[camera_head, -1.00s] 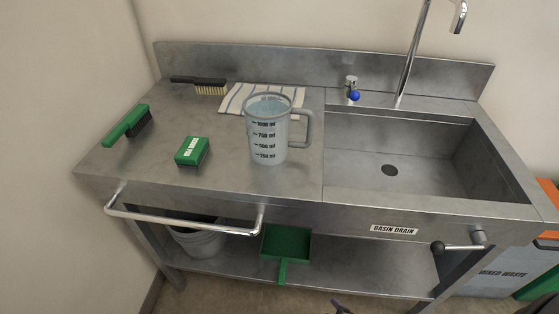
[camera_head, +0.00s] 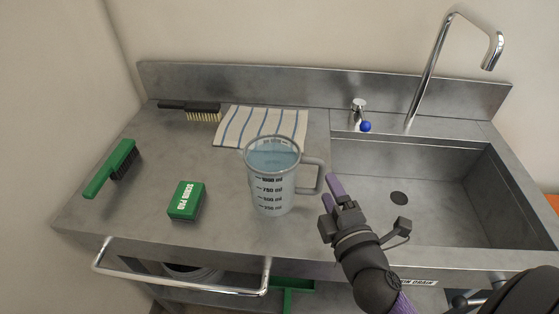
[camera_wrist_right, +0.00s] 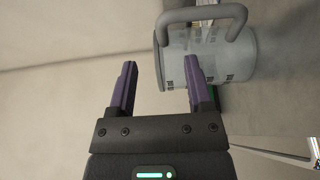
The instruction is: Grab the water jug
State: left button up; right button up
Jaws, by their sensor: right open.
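The water jug (camera_head: 272,182) is a clear measuring jug with black volume marks and bluish water inside. It stands upright on the steel counter, left of the sink, with its handle (camera_head: 313,176) facing right. My right gripper (camera_head: 329,203) is open and empty, just right of and below the handle, apart from it as far as I can tell. In the right wrist view, the jug (camera_wrist_right: 210,62) and its handle lie beyond the two purple fingers (camera_wrist_right: 158,82), mostly toward the right one. My left gripper is not in view.
A green scrub pad box (camera_head: 186,201) sits left of the jug. A striped cloth (camera_head: 262,126) lies behind it. Two brushes are on the counter's left. The sink basin (camera_head: 430,190) with its faucet (camera_head: 430,70) is to the right. A rail (camera_head: 185,283) runs along the front.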

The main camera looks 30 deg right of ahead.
aim_at(311, 164)
jog(key=x, duration=0.4)
jog(key=shift+w+r, duration=0.1)
jog(key=x, duration=0.3)
jog(key=a+x, duration=0.1)
jog(key=x, duration=0.1)
jog(key=shift+w+d+f, duration=0.1)
jog(key=shift+w+f, duration=0.1)
jog(key=shift+w, duration=0.1)
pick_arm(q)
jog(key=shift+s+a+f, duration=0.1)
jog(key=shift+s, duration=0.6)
pick_arm(e)
grip_shut()
